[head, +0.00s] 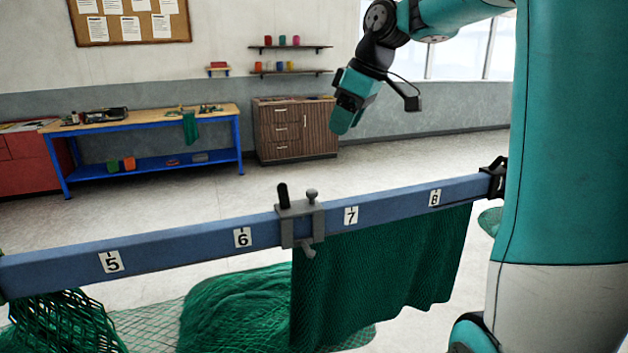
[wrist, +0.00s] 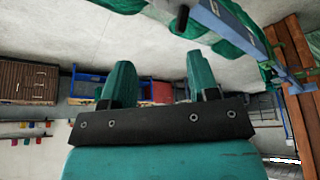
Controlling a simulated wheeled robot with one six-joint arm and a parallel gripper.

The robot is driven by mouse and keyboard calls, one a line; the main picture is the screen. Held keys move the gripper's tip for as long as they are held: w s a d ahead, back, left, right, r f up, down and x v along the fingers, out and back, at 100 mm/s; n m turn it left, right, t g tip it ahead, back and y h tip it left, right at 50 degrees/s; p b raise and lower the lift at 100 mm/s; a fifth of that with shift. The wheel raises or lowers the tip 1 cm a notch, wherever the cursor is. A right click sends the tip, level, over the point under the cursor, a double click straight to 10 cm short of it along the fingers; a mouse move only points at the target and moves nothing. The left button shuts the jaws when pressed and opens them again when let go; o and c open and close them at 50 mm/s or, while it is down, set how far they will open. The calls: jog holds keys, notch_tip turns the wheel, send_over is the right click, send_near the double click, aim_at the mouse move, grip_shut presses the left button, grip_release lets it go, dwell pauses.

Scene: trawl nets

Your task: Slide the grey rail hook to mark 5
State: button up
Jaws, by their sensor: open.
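The grey rail hook (head: 301,226) sits clamped over the blue rail (head: 180,246), between mark 6 (head: 243,238) and mark 7 (head: 351,215). It has a black upright handle, a grey knob on top and a small hook below. Mark 5 (head: 111,262) is a white label further left on the rail. My gripper (head: 342,122) is open and empty, raised above and beyond the rail, apart from the hook.
A green net (head: 385,265) hangs below the rail, right of the hook. More netting (head: 225,310) lies on the floor, and dark netting (head: 60,325) hangs near mark 5. The rail top between the hook and mark 5 looks clear. A workbench (head: 150,118) and cabinet (head: 293,130) stand behind.

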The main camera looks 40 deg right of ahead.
aim_at(313, 191)
jog(key=p+x, duration=0.2)
jog(key=x, duration=1.4)
jog(key=shift+w+a+f, duration=0.15)
jog(key=shift+f, duration=0.2)
grip_shut()
